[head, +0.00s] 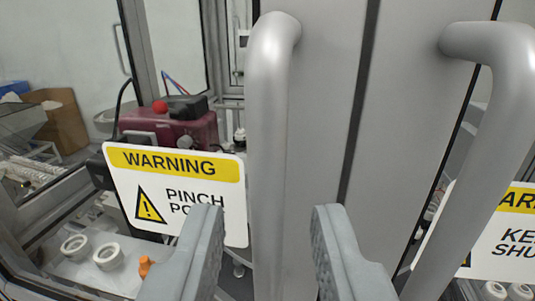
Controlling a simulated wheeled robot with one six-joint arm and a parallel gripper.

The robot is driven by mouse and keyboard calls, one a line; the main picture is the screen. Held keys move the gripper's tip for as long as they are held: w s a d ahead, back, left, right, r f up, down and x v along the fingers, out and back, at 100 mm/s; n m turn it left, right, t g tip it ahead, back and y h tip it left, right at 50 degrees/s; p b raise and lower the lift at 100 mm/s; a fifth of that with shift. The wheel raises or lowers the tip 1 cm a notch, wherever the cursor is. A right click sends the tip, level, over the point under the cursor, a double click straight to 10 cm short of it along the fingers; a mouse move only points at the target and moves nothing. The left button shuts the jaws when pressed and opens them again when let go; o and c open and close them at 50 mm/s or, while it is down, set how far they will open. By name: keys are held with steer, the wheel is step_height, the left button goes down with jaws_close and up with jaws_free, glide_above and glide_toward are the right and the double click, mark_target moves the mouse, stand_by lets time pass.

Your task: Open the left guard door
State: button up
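The left guard door (325,120) fills the middle and left of the view, with a grey frame and a clear pane. Its vertical tubular handle (268,130) stands out from the frame and runs down the picture. My gripper (272,225) is open, one finger on each side of the handle's line. The handle passes through the gap, nearer the left finger. I cannot tell how deep it lies between the fingers. The door looks shut, its edge meeting the right door along a dark vertical seam.
The right door's handle (500,130) stands close on the right. A pinch-point warning sign (175,180) is on the left pane; another sign (490,235) is at right. Behind the glass are a dark red machine (175,128), white rings (108,256) and a cardboard box (60,115).

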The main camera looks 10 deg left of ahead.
steer(key=shift+w+a, duration=0.2)
steer(key=shift+w, duration=1.15)
jaws_close()
